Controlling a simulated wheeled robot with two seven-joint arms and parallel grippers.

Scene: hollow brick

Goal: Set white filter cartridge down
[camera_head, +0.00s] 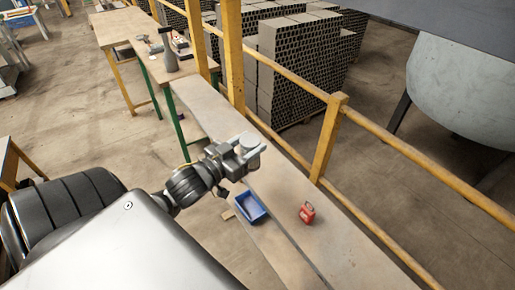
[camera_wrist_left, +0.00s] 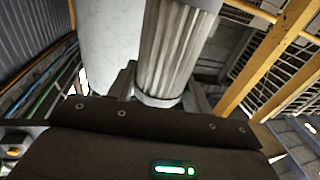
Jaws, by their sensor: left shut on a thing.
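The white filter cartridge (camera_wrist_left: 176,50) is a pale ribbed cylinder. In the wrist view it stands up between the fingers of my left gripper (camera_wrist_left: 168,95), which is shut on it. In the head view my left gripper (camera_head: 246,155) is over the long workbench (camera_head: 275,187), and the top of the cartridge shows as a small pale disc between the fingers. The gap between cartridge and bench is hidden by the gripper. My right gripper is not in view.
A blue bin (camera_head: 250,207) sits on the near side of the bench, and a red padlock-like object (camera_head: 307,213) lies to its right. A yellow railing (camera_head: 325,140) runs along the far side. Bare bench shows beyond the gripper. Stacked hollow bricks (camera_head: 292,65) stand behind the railing.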

